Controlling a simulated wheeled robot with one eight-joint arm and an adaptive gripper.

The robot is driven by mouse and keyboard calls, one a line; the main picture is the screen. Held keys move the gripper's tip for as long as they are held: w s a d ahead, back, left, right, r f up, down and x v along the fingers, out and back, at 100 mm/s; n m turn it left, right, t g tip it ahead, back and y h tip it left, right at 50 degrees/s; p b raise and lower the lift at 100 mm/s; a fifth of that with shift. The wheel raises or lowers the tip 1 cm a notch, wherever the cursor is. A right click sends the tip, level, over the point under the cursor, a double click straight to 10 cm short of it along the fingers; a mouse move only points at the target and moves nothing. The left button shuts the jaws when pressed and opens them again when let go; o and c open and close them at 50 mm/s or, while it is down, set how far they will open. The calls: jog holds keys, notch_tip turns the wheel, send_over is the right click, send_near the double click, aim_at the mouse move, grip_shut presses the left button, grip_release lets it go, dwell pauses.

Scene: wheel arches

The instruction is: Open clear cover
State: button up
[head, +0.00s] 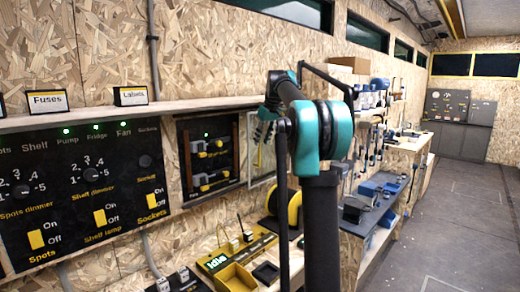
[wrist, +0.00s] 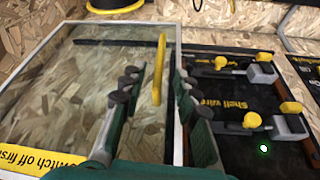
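The clear cover (wrist: 57,92) has a pale frame and stands beside the dark wall box (head: 212,160), whose inside shows uncovered. In the head view the cover (head: 262,178) is to the right of the box, partly hidden by my arm. The cover's yellow handle (wrist: 160,70) stands between the fingers of my gripper (wrist: 158,90). The fingers are apart, with a gap visible on both sides of the handle. My gripper also shows in the head view (head: 264,130), in front of the cover, small and partly hidden.
Inside the box are grey and yellow clamps (wrist: 262,122) and a green light. A switch panel (head: 85,185) is on the wall at left. A yellow reel (head: 294,208) and yellow tray (head: 234,278) are below the cover. The floor (head: 460,225) at right is clear.

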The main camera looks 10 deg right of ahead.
jog(key=v, duration=0.5)
jog(key=shift+s+r, duration=0.15)
jog(key=shift+r, duration=0.15)
jog(key=s+a+f+m+h, duration=0.1)
jog(key=s+a+f+m, duration=0.1)
jog(key=s+f, duration=1.9)
jog(key=s+a+f+m, duration=0.2)
jog(key=s+a+f, duration=0.1)
jog(key=s+f, duration=1.8)
jog(key=shift+s+a+f+m+h, duration=0.3)
jog(key=shift+a+f+h, duration=0.1)
jog(key=shift+f, duration=0.3)
jog(key=shift+w, duration=0.1)
